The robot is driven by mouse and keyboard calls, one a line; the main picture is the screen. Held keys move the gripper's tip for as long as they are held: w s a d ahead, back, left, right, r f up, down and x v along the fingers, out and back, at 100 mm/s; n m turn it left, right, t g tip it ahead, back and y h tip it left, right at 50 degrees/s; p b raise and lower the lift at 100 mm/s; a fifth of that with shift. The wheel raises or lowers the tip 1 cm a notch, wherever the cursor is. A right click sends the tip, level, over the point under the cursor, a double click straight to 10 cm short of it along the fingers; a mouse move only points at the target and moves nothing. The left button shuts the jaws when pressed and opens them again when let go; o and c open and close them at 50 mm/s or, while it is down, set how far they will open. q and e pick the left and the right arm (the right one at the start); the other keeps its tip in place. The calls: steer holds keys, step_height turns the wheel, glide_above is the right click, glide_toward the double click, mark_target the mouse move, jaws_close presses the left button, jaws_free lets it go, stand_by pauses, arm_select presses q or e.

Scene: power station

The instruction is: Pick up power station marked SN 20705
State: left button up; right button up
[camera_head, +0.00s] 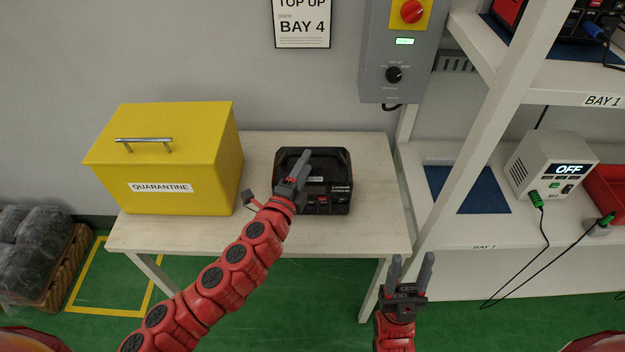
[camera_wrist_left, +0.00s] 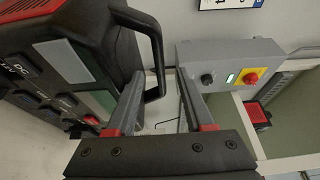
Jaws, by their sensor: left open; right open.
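A black power station (camera_head: 338,163) with red trim stands on the pale table. Its serial marking is not readable. My left gripper (camera_head: 300,162) is open and overlaps the station's left and middle part in the head view. In the left wrist view the station (camera_wrist_left: 62,62) fills the left side, tilted in the picture. Its black handle (camera_wrist_left: 157,62) shows between the two fingers of the left gripper (camera_wrist_left: 158,95). I cannot tell if the fingers touch it. My right gripper (camera_head: 411,258) is open and empty, in front of the table's right edge.
A yellow quarantine box (camera_head: 165,150) stands on the table (camera_head: 370,236) left of the station. A grey control box (camera_head: 398,60) hangs on the wall behind. A white shelf (camera_head: 440,232) at right holds a blue mat (camera_head: 484,195) and a device reading OFF (camera_head: 550,165).

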arm_select(q)
steer(key=shift+p+x, duration=0.35)
steer(key=shift+x, duration=2.3)
jaws_close()
